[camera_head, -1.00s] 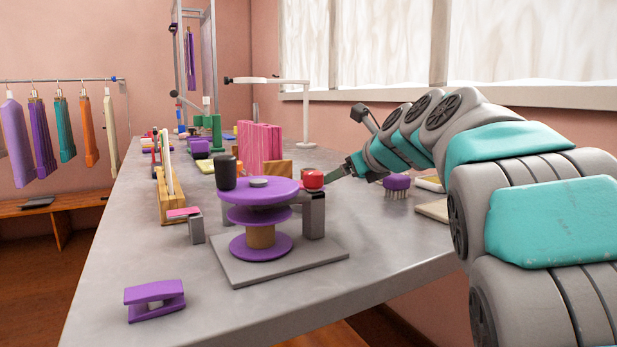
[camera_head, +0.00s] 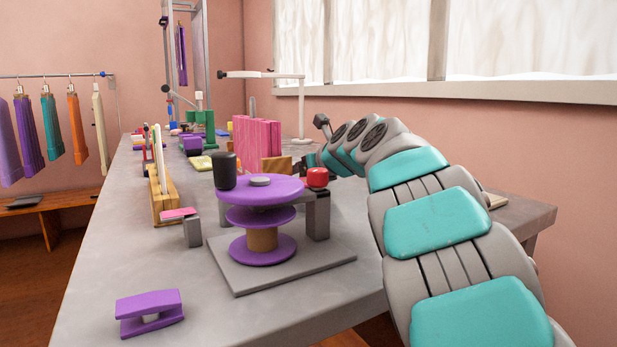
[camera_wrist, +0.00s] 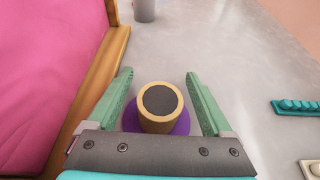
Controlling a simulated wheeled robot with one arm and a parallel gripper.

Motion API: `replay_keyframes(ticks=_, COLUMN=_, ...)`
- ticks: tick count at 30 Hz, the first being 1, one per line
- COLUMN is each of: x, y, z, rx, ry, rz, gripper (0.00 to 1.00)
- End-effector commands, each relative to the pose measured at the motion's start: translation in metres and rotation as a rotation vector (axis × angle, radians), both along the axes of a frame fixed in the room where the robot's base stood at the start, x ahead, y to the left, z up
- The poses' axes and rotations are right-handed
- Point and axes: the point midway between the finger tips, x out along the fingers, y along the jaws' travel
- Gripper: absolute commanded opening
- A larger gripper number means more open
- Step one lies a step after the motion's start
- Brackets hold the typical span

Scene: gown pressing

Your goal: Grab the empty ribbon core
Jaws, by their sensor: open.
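In the wrist view, a short tan core (camera_wrist: 144,114) with a dark round top stands on a purple round base; it looks like the empty ribbon core. My gripper (camera_wrist: 160,75) is open, with one green finger on each side of the core. Gaps show between the fingers and the core, so it is not held. In the head view my arm hides this core and my gripper. A purple spool with a tan middle (camera_head: 262,238) stands on a grey plate (camera_head: 310,268) nearer the front.
Pink upright slabs (camera_wrist: 45,70) in a wooden holder (camera_wrist: 104,65) stand close to the left of my gripper. A grey cylinder (camera_wrist: 145,10) stands beyond. Teal and white items lie to the right. A red knob (camera_head: 318,178) and black cylinder (camera_head: 224,170) sit by the spool.

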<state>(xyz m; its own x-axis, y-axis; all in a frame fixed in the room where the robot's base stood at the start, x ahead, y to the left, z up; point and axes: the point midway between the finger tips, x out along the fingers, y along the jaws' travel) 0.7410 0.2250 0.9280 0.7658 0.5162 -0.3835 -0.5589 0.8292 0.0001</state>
Motion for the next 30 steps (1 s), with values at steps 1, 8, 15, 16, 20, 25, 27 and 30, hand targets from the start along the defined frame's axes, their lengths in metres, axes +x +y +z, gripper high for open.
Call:
replay_keyframes(ticks=1, x=0.0032, y=0.0018, z=-0.0017, rx=0.000, ry=0.000, rz=0.000, gripper=0.85)
replay_keyframes(ticks=8, x=0.0042, y=0.0029, z=-0.0018, rx=0.001, ry=-0.001, rz=0.001, gripper=0.85)
replay_keyframes(ticks=15, x=0.0041, y=0.0029, z=-0.0018, rx=0.001, ry=-0.001, rz=0.001, gripper=0.59)
replay_keyframes(ticks=16, x=0.0041, y=0.0029, z=-0.0018, rx=0.001, ry=-0.001, rz=0.001, gripper=0.56)
replay_keyframes(ticks=20, x=0.0041, y=0.0029, z=-0.0018, rx=0.001, ry=-0.001, rz=0.001, gripper=0.41)
replay_keyframes(ticks=25, x=0.0040, y=0.0028, z=-0.0017, rx=0.000, ry=-0.001, rz=0.001, gripper=0.22)
replay_keyframes(ticks=27, x=0.0040, y=0.0028, z=-0.0017, rx=0.000, ry=-0.001, rz=0.001, gripper=0.14)
replay_keyframes(ticks=30, x=0.0040, y=0.0028, z=-0.0017, rx=0.000, ry=-0.001, rz=0.001, gripper=0.03)
